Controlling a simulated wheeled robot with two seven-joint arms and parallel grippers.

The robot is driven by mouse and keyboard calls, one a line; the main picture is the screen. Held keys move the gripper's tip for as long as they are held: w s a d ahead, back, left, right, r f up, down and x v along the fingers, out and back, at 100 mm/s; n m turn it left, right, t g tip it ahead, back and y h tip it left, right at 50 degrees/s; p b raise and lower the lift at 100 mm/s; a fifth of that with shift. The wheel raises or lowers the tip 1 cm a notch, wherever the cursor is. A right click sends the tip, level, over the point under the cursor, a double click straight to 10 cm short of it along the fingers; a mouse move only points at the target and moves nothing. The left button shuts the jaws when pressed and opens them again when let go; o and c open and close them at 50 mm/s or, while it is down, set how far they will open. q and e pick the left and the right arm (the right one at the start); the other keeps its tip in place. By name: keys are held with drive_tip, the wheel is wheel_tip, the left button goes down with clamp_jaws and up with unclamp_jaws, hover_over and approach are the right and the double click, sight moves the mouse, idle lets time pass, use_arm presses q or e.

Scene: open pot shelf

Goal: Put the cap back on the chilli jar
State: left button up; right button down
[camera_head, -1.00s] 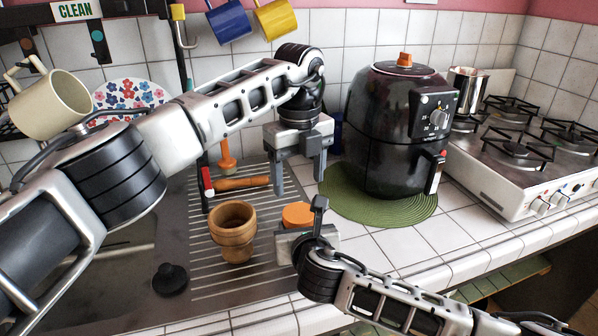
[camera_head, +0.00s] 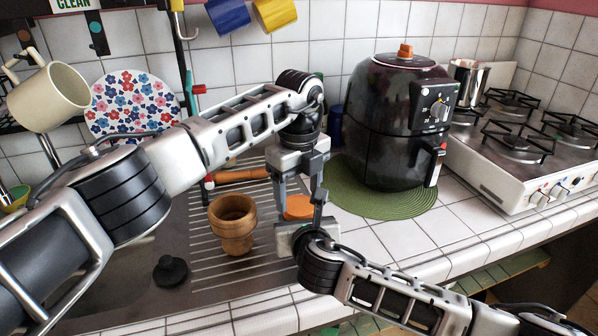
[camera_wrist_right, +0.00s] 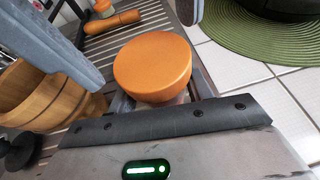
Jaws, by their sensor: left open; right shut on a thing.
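The orange cap (camera_head: 298,207) sits on top of the chilli jar; it fills the middle of the right wrist view (camera_wrist_right: 153,65). Only a small pale strip of the jar (camera_wrist_right: 160,103) shows below the cap, so I cannot tell how firmly the cap is seated. My right gripper (camera_head: 305,232) is shut on the jar and holds it upright. My left gripper (camera_head: 299,203) points down from above and is open. Its two fingers are on either side of the cap, and its fingertips (camera_wrist_right: 145,50) show apart from it in the right wrist view.
A black stopper (camera_head: 171,270) lies further left. The black air fryer (camera_head: 395,125) stands on a green mat (camera_head: 375,205) to the right. White tiles are clear at the front right.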

use_arm(q)
drive_tip(key=shift+f, duration=1.05)
drive_tip(key=c, duration=0.8)
drive_tip(key=m, duration=0.6)
drive_tip(key=shift+m, duration=0.3)
drive_tip(key=m, duration=0.7)
